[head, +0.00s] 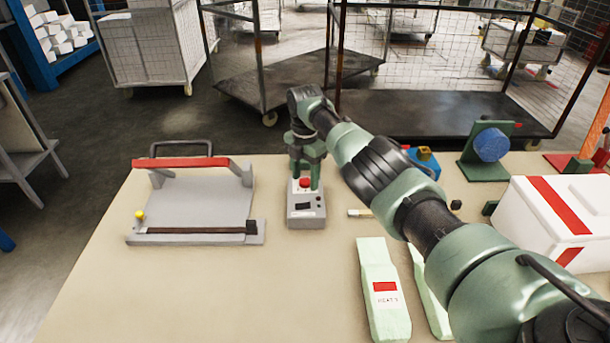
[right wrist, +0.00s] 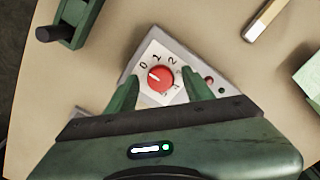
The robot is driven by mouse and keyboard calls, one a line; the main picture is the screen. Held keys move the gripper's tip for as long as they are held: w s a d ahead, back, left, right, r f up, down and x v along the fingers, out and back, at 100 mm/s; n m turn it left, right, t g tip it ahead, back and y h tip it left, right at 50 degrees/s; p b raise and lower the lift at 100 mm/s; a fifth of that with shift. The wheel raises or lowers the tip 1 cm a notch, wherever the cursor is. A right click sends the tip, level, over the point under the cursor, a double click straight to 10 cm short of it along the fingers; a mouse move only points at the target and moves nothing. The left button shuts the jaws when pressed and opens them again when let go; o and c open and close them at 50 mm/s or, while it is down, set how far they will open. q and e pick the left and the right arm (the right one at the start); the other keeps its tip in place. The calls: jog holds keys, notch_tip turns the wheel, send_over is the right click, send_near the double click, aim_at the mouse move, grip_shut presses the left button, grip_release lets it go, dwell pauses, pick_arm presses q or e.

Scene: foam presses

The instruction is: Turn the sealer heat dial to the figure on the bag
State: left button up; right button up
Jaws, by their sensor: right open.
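The grey control box (head: 306,215) stands on the table with a red dial (head: 305,183) on top. In the right wrist view the red dial (right wrist: 160,78) sits on a white plate with figures; 0, 1 and 2 are readable, and its white mark points left, near the 0. My right gripper (head: 306,178) is above the box, open, with one finger (right wrist: 124,95) on each side of the dial; contact cannot be told. A pale green bag (head: 383,270) lies at front centre with a red and white label (head: 386,292); its figure is too small to read surely. My left gripper is out of view.
A sealer with a red-topped bar (head: 180,163) stands left of the box. A second green bag (head: 424,285) lies partly behind my arm. A white box with red stripes (head: 535,215) and a blue disc on a green stand (head: 491,145) are at right. The front left table is clear.

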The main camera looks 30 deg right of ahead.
grip_shut()
